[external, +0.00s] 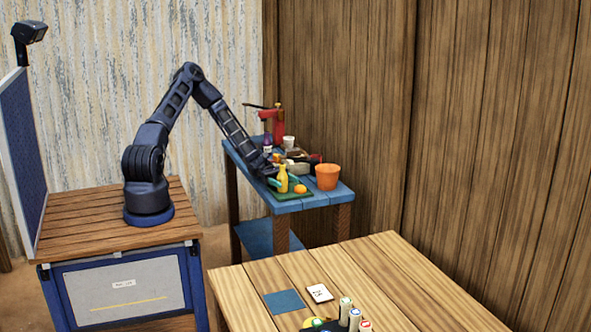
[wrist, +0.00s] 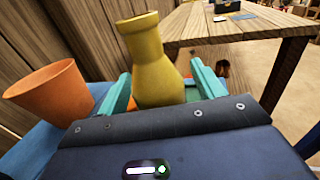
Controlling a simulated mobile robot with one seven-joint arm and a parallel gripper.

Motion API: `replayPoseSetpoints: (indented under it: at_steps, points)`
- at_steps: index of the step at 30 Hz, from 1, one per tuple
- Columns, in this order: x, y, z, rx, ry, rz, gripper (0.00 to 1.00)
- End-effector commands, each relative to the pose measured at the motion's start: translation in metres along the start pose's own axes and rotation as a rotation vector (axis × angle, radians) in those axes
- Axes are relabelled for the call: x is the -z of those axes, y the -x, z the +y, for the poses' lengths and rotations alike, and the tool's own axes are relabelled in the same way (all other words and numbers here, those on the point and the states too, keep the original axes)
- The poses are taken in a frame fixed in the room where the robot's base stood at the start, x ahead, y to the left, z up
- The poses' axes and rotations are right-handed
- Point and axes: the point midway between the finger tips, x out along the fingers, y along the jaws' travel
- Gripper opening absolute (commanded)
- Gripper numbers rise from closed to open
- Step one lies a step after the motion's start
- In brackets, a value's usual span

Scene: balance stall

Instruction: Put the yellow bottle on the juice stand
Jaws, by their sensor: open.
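The yellow bottle (external: 283,180) stands upright on a green board (external: 304,194) at the near end of a blue table. In the wrist view the yellow bottle (wrist: 158,65) is large, between the two teal fingers of my gripper (wrist: 164,88). My gripper (external: 275,183) is open around the bottle's lower body, with no clear sign of the fingers pressing on it. The bottle's foot is hidden behind the gripper body in the wrist view. I cannot tell which thing is the juice stand.
An orange pot (external: 327,177) and an orange fruit (external: 300,188) are close to the bottle. A red press-like device (external: 276,125), a white cup (external: 289,142) and a dark bottle (external: 267,143) stand behind. A wooden table (external: 390,275) in front holds a blue square (external: 285,302), a white card (external: 320,292) and several cans.

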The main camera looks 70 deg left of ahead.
Motion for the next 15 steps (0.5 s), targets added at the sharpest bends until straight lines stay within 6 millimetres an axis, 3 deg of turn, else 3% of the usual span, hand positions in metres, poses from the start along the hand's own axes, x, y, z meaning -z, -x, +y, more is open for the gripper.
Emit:
replayPoseSetpoints:
  at_steps: [6, 15]
  points:
    - [0.0, -0.0004, 0.0, 0.0, 0.0, 0.001, 0.66]
    - [-0.0002, -0.0003, 0.0001, 0.0, 0.0, 0.0, 0.08]
